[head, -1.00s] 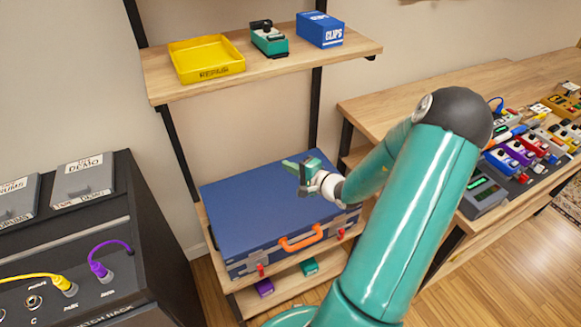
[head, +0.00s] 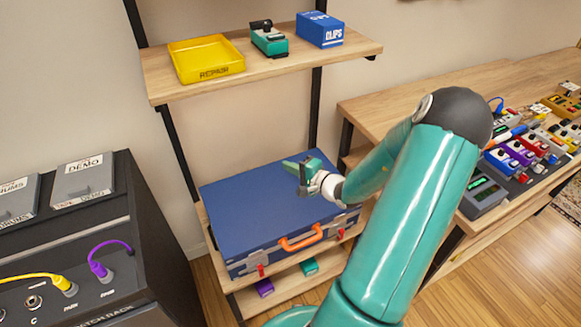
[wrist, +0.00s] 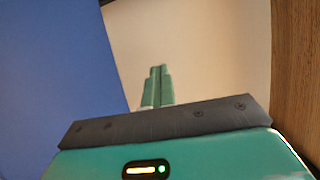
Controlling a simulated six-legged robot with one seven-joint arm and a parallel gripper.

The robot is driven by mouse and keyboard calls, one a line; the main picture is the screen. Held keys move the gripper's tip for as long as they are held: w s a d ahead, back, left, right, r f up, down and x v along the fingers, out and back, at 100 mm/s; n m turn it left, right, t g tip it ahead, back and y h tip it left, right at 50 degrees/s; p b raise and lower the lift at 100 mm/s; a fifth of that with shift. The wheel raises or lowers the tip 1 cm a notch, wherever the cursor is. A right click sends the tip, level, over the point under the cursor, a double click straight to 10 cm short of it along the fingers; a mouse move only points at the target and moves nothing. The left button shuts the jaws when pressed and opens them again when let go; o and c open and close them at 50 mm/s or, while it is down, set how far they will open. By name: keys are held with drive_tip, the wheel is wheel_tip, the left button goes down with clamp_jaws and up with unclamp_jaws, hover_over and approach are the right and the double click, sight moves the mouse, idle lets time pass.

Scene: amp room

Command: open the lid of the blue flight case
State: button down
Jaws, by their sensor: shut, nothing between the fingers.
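The blue flight case (head: 250,212) lies on a wooden shelf in the head view, its lid down. An orange handle (head: 301,238) and red latches (head: 261,270) are on its front side. My gripper (head: 288,164) is over the right back part of the lid in the head view. Whether it touches the lid cannot be told. In the wrist view the fingers of my gripper (wrist: 157,85) are together and empty. The blue surface of the case (wrist: 50,70) fills the left of that view.
A shelf (head: 155,88) above holds a yellow tray (head: 207,75), a green device (head: 269,40) and a blue clips box (head: 320,30). A black rack (head: 150,235) stands left. A wooden bench (head: 400,105) with several pedals is right. Small purple and green boxes sit below the case.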

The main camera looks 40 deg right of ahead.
drive_tip(key=c, duration=2.2)
unclamp_jaws()
drive_tip(key=c, duration=1.6)
unclamp_jaws()
drive_tip(key=s+d+r, duration=0.1)
drive_tip(key=s+r, duration=0.1)
drive_tip(key=s, duration=1.1)
drive_tip(key=shift+s+d, duration=0.25)
drive_tip(key=shift+c, duration=0.5)
